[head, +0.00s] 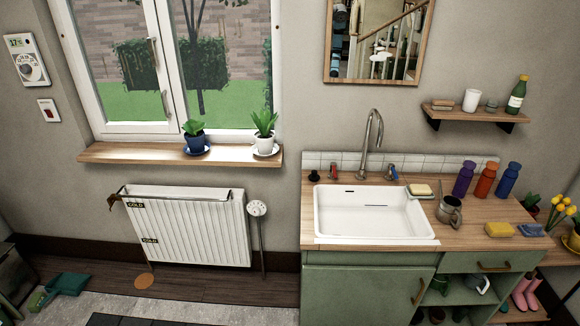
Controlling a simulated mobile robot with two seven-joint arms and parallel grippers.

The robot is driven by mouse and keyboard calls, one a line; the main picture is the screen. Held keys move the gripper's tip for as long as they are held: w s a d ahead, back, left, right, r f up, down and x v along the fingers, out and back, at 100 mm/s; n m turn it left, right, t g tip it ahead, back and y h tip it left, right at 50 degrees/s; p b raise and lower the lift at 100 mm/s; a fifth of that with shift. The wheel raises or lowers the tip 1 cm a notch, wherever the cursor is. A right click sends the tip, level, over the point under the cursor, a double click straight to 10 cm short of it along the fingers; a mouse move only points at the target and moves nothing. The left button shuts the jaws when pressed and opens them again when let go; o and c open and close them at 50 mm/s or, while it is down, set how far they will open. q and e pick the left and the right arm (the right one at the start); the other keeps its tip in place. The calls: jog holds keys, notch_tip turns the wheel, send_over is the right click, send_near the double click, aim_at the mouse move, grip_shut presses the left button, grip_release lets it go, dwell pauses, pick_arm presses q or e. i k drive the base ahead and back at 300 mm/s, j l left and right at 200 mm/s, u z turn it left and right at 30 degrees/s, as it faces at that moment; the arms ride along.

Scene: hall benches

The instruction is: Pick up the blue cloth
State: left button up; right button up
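A small folded blue cloth (531,230) lies flat at the right front end of the wooden counter (470,238). A yellow sponge (499,230) lies just to its left, very close to it. Neither of my grippers shows in the head view.
A white sink (368,213) with a tall tap (373,140) fills the counter's left part. A metal mug (450,211) stands right of the sink. Purple (464,179), red (485,181) and blue (508,181) bottles stand behind. Yellow flowers (562,207) stand at the far right.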

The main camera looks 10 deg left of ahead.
aim_at(528, 230)
jog(key=z, duration=1.25)
jog(key=u, duration=0.65)
jog(key=i+l+u, duration=0.1)
jog(key=u, duration=0.35)
jog(key=l+u, duration=0.4)
jog(key=i+l+u, duration=0.1)
jog(key=u, duration=0.35)
jog(key=l+u, duration=0.35)
jog(key=l, duration=0.15)
jog(key=k+l+u, duration=0.15)
jog(key=l+u, duration=0.15)
jog(key=l, duration=0.2)
jog(key=k+l+u, duration=0.15)
jog(key=l, duration=0.2)
jog(key=l+u, duration=0.1)
jog(key=l, duration=0.25)
jog(key=k+l+u, duration=0.15)
jog(key=l, duration=0.15)
jog(key=k+l, duration=0.15)
jog(key=l, duration=0.2)
jog(key=k+l+u, duration=0.1)
jog(key=l, duration=0.25)
jog(key=k+l, duration=0.15)
jog(key=l, duration=0.15)
